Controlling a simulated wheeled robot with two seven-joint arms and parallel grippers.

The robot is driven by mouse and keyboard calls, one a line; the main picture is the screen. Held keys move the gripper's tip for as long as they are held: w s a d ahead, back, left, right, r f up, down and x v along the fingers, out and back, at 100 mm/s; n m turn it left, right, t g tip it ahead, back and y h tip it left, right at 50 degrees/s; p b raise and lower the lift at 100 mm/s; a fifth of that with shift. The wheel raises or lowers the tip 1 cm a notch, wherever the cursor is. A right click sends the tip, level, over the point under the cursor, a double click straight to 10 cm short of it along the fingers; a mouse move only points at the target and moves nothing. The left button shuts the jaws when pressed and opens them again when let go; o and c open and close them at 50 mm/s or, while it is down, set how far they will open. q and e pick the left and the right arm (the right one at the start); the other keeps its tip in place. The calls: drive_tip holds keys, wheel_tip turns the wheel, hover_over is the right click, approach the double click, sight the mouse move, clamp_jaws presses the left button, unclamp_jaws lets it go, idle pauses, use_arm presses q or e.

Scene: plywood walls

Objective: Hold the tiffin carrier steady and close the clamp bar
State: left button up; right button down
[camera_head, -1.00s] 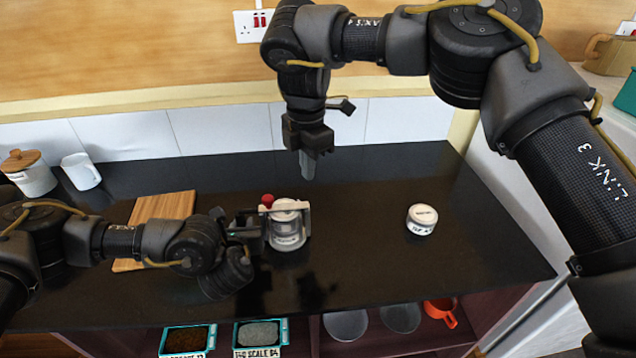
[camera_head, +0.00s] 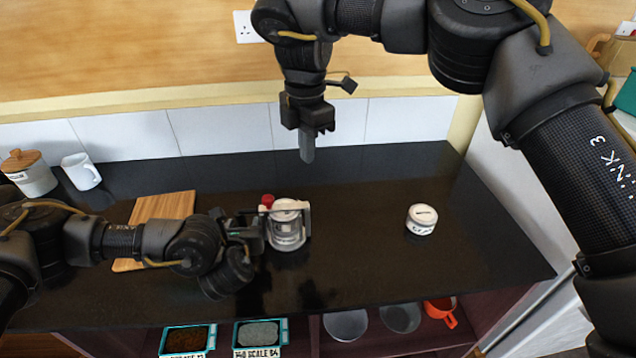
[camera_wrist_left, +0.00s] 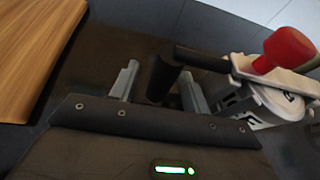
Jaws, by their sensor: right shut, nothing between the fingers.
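The tiffin carrier (camera_head: 287,236) stands upright on the dark counter, a clear and grey round body in a pale frame. Its pale clamp bar (camera_head: 285,208) lies across the top, with a red knob (camera_head: 267,200) at its left end; the knob also shows in the left wrist view (camera_wrist_left: 288,48). My left gripper (camera_wrist_left: 160,85) is at the carrier's left side, with its fingers apart around a dark upright grip (camera_wrist_left: 163,78). A gap shows on the grip's left, and its right side is close to the finger. My right gripper (camera_head: 307,150) is shut and empty, pointing down above and behind the carrier.
A white labelled round container (camera_head: 422,219) stands to the right on the counter. A wooden board (camera_head: 163,207) lies left, near a white mug (camera_head: 81,171) and a lidded jar (camera_head: 29,173). Bins and dishes sit on the shelf below. Counter between carrier and container is clear.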

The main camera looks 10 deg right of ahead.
use_arm(q)
drive_tip(key=shift+s+d, duration=0.15)
drive_tip(key=shift+s, duration=0.35)
drive_tip(key=v, duration=1.1)
drive_tip(key=shift+w+a+r, duration=0.1)
drive_tip(key=shift+a+r, duration=0.1)
drive_tip(key=shift+r, duration=0.05)
